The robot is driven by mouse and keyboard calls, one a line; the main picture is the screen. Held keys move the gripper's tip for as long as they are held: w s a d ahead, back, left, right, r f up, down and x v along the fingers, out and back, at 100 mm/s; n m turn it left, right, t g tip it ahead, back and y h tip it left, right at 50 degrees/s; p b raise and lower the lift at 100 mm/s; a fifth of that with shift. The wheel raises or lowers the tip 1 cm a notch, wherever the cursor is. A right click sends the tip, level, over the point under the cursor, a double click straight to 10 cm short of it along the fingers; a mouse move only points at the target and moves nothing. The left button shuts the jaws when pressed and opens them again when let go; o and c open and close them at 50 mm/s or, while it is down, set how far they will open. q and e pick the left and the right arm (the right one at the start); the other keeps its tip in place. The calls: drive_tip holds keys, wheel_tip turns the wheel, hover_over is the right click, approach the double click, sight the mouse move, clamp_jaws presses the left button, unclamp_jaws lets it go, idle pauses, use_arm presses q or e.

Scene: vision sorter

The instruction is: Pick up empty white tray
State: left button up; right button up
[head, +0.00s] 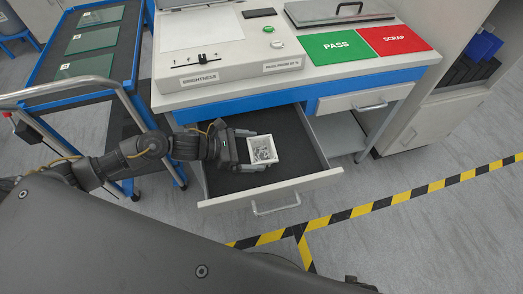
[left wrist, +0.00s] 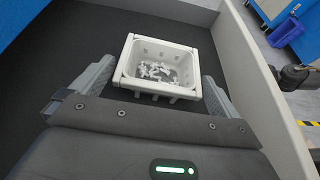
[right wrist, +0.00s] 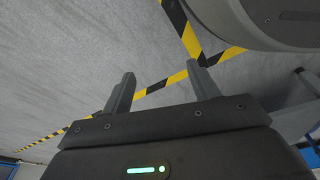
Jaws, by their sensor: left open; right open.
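A small white tray (head: 265,161) stands in the open drawer under the bench. It is not empty: small grey and white pieces lie on its floor, seen best in the left wrist view, where the tray (left wrist: 155,87) is upright. My left gripper (head: 250,148) reaches into the drawer from the left. Its open fingers (left wrist: 157,76) stand one to each side of the tray's near part; whether they touch it I cannot tell. My right gripper (right wrist: 160,74) is open and empty above the floor, outside the head view.
The drawer (head: 290,189) has a dark bottom and pale walls close around my left gripper. Above it is the bench top with a green PASS mat (head: 338,47) and a red SCRAP mat (head: 396,39). A blue-edged cart (head: 73,80) stands at left. Striped tape (head: 378,207) marks open floor.

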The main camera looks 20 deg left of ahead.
sight(271, 151)
use_arm(q)
drive_tip(key=x, duration=0.4)
drive_tip(key=shift+w+d+r, duration=0.1)
drive_tip(key=shift+d, duration=0.1)
use_arm(e)
drive_tip(key=shift+s+d+f, duration=0.25)
drive_tip(key=shift+s+f, duration=0.25)
drive_tip(key=shift+f, duration=0.05)
drive_tip(key=shift+s+d+f, duration=0.25)
drive_tip(key=shift+s+f, duration=0.2)
drive_tip(key=shift+f, duration=0.05)
use_arm(q)
drive_tip(key=shift+c, duration=0.3)
drive_tip(key=c, duration=0.7)
drive_tip(key=shift+o, duration=0.2)
